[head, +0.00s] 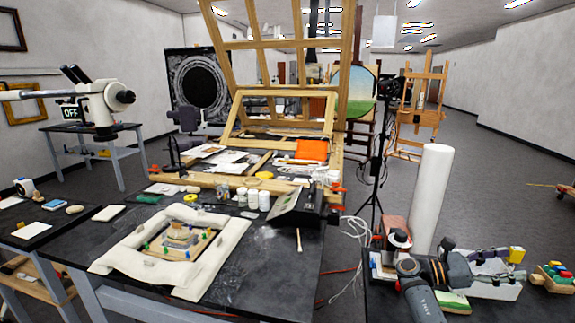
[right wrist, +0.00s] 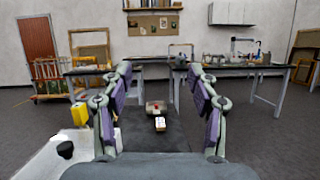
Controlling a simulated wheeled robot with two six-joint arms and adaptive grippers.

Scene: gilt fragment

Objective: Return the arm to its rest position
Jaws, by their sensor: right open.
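My right gripper (head: 508,271) is over the dark side table at the lower right of the head view, its fingers pointing right. In the right wrist view the two purple-padded fingers of the right gripper (right wrist: 160,82) stand wide apart with nothing between them. A small white block with dark marks (right wrist: 160,124) and a small pale and reddish item (right wrist: 156,106) lie on the dark surface beyond and below the fingers. A fragment on a small board (head: 180,240) with colored pegs sits inside a padded cream frame (head: 215,270) on the main table. My left gripper is not in view.
The main table (head: 285,275) holds white bottles (head: 252,199), a dark device (head: 296,205) and an orange cloth (head: 311,150). A tall white roll (head: 431,200) stands behind my right arm. Colored items (head: 555,277) lie right of the gripper. A microscope (head: 104,100) is at left.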

